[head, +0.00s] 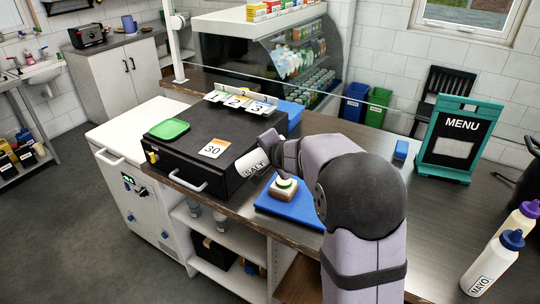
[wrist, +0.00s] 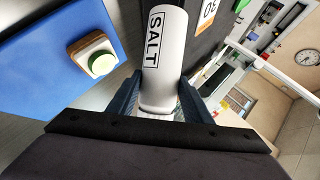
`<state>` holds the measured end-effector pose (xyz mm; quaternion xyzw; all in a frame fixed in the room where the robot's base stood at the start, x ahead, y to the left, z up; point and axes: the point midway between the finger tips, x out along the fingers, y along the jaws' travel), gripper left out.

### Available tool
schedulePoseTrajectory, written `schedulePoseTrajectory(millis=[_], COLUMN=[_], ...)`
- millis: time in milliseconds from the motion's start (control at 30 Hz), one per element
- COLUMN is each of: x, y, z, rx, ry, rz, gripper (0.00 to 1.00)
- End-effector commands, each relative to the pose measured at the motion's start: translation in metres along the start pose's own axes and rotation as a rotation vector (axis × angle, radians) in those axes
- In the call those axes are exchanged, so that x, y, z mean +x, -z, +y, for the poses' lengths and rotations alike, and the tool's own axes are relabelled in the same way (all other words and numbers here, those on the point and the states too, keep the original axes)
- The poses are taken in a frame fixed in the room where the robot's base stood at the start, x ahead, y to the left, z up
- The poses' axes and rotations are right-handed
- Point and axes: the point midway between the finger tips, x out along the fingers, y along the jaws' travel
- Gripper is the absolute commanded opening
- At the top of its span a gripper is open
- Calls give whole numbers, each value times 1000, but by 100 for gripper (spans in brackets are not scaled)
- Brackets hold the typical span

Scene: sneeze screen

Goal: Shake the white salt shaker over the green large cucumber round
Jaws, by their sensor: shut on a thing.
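The white salt shaker (head: 250,164), labelled SALT, is held tilted well over on its side, above the counter beside the black grill box. My gripper (head: 270,146) is shut on the shaker; in the wrist view its two blue-grey fingers (wrist: 158,98) clasp the shaker (wrist: 168,62) at its near end. The green cucumber round (head: 284,183) lies on a small stack of bread and a pale layer on the blue board (head: 302,213). It also shows in the wrist view (wrist: 102,64), to the left of the shaker.
The black box (head: 190,155) with a green lid (head: 169,129) and number cards stands left of the shaker. A thin clear screen edge crosses behind. A MENU stand (head: 459,140) and mayo bottle (head: 492,264) stand right.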

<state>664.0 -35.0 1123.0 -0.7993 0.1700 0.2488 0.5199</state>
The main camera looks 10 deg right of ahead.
Motion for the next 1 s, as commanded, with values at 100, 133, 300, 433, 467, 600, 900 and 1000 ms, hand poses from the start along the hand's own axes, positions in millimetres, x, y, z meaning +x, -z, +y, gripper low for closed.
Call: schedulePoseTrajectory(millis=[100, 133, 300, 433, 467, 600, 900, 1000], x=[-1, -2, -4, -5, -5, -6, -1, -1], y=[1, 1, -1, 0, 0, 0, 6, 8], z=[-2, -3, -7, -9, -9, -9, 1, 2], rx=[115, 147, 325, 433, 455, 549, 764, 823], ry=[47, 60, 131, 176, 184, 224, 321, 345], rz=[-62, -79, -182, -247, -260, -315, -441, -476], gripper=[21, 21, 21, 21, 21, 21, 21, 21])
